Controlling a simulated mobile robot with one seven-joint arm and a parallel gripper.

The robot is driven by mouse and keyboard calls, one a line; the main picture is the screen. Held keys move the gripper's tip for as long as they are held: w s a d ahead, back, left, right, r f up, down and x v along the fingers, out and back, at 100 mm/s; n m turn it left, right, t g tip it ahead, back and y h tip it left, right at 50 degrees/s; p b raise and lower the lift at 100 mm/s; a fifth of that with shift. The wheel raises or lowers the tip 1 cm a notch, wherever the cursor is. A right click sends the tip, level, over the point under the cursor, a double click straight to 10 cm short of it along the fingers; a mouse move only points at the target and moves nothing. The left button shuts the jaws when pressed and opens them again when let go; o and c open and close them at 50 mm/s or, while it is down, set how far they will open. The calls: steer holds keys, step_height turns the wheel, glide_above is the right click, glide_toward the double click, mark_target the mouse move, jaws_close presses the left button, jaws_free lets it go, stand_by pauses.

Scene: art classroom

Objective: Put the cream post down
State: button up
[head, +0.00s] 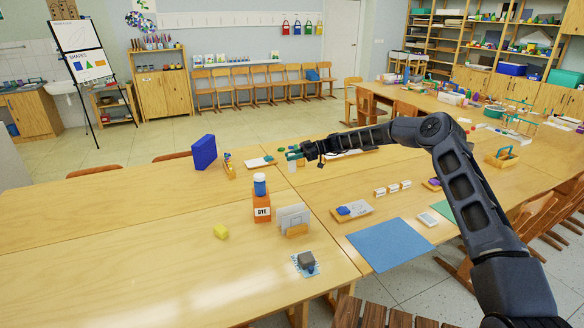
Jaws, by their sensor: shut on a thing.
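My gripper (298,154) reaches in from the right over the far middle of the near wooden table (130,225). It is shut on a small pale upright piece, which looks like the cream post (292,167). The post hangs below the fingers. It is small here, and I cannot tell whether its lower end touches the tabletop.
A white tray (258,163) lies left of the gripper, and a blue block (204,152) stands farther left. An orange box (262,208) with a blue-topped jar (260,185) stands nearer. A blue mat (391,244) lies front right. The table's left part is clear.

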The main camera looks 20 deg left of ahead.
step_height(320, 180, up, 12)
steer(key=r, duration=0.1)
steer(key=s+a+f+m+t+y, duration=0.1)
steer(key=s+a+f+m+t, duration=0.25)
steer(key=s+a, duration=0.6)
steer(key=s+a+f+m+t+y, duration=0.2)
steer(key=s+a+f+t, duration=0.15)
steer(key=s+a, duration=0.6)
steer(key=s+a+r+m+t, duration=0.2)
steer(key=s+a+t, duration=0.15)
steer(key=s, duration=0.25)
steer(key=s+a+r+m+t+h, duration=0.1)
steer(key=s+a+r+m+t, duration=0.1)
steer(key=s+a, duration=0.35)
steer(key=s+a+r+m+t, duration=0.2)
steer(key=s, duration=0.6)
step_height(320, 180, down, 30)
steer(key=shift+w+d+f, duration=0.15)
steer(key=shift+f, duration=0.05)
stand_by(0.3)
steer(key=o, duration=1)
steer(key=shift+o, duration=0.2)
